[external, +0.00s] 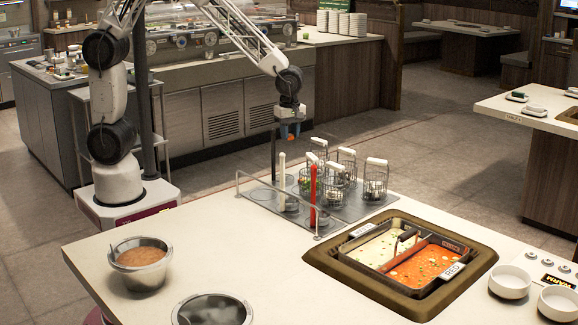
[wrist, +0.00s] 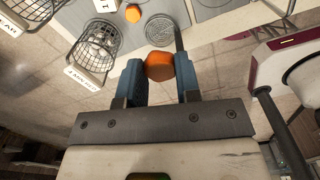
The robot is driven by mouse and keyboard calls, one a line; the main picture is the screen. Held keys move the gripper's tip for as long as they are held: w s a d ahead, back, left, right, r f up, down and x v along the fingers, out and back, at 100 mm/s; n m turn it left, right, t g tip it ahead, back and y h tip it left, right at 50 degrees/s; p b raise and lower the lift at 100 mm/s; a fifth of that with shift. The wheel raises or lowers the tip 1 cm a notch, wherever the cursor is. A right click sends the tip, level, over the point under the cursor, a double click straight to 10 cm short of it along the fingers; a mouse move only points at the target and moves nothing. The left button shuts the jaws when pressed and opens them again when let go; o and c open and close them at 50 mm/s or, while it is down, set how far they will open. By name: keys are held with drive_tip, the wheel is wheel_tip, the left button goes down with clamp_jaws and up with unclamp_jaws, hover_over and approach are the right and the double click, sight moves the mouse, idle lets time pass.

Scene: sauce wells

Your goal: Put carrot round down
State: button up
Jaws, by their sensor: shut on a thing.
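My gripper (wrist: 159,75) has its two blue fingers shut on an orange carrot round (wrist: 159,67), which sits between the fingertips. In the external view my gripper (external: 290,130) hangs in the air above the back of the metal tray (external: 345,213), clear of the baskets. Another orange round (wrist: 133,13) shows farther off at the top of the wrist view, apart from the gripper.
Several wire baskets (external: 375,180) with white handles stand on the tray, beside a red upright (external: 313,195) and a pale upright (external: 281,180). A divided pot (external: 405,258) holds white and orange broths. A metal bowl (external: 140,265) stands left; white bowls (external: 509,282) stand right.

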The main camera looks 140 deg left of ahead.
hover_over(290, 188)
wheel_tip(290, 188, down, 8)
drive_tip(key=shift+s+r, duration=0.15)
drive_tip(key=shift+r, duration=0.05)
drive_tip(key=shift+a, duration=0.1)
drive_tip(key=shift+f, duration=3.15)
drive_tip(key=shift+f, duration=1.85)
drive_tip(key=shift+f, duration=0.15)
drive_tip(key=o, duration=0.9)
